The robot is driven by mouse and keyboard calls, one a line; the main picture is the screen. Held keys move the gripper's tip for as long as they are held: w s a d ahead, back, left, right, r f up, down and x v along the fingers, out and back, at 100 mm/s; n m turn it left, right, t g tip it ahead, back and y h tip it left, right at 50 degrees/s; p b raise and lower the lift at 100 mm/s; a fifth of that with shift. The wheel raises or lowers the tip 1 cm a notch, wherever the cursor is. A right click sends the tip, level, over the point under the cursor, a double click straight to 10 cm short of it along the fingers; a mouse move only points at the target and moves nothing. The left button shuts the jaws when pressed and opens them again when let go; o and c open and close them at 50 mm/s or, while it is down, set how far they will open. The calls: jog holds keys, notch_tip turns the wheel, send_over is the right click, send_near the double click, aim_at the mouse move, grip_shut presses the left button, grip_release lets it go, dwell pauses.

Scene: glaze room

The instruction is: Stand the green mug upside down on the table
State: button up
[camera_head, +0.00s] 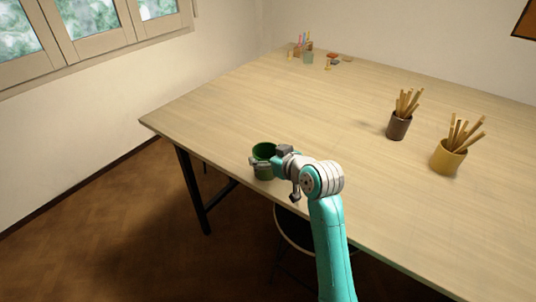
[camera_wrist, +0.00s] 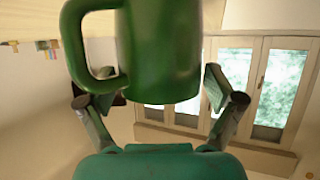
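The green mug (camera_head: 264,151) stands upright at the table's near-left edge, its open mouth showing in the head view. It also fills the upper middle of the wrist view (camera_wrist: 160,50), with its handle on the left. The wrist picture is turned over, so the table is at the top. My gripper (camera_head: 268,161) is at the mug, with a finger on each side of it. In the wrist view my gripper (camera_wrist: 168,98) looks open, with a thin gap beside the right finger. The handle partly hides the left finger, so contact there is unclear.
The wooden table (camera_head: 250,105) is mostly clear. A brown cup (camera_head: 398,127) and a yellow cup (camera_head: 447,157), both holding sticks, stand to the right. Small pots and coloured items (camera_head: 308,57) sit at the far corner. A stool (camera_head: 283,235) is under the near edge.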

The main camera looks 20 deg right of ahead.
dwell(0.3)
jog(key=shift+s+r, duration=0.1)
jog(key=shift+r, duration=0.1)
jog(key=v, duration=1.2)
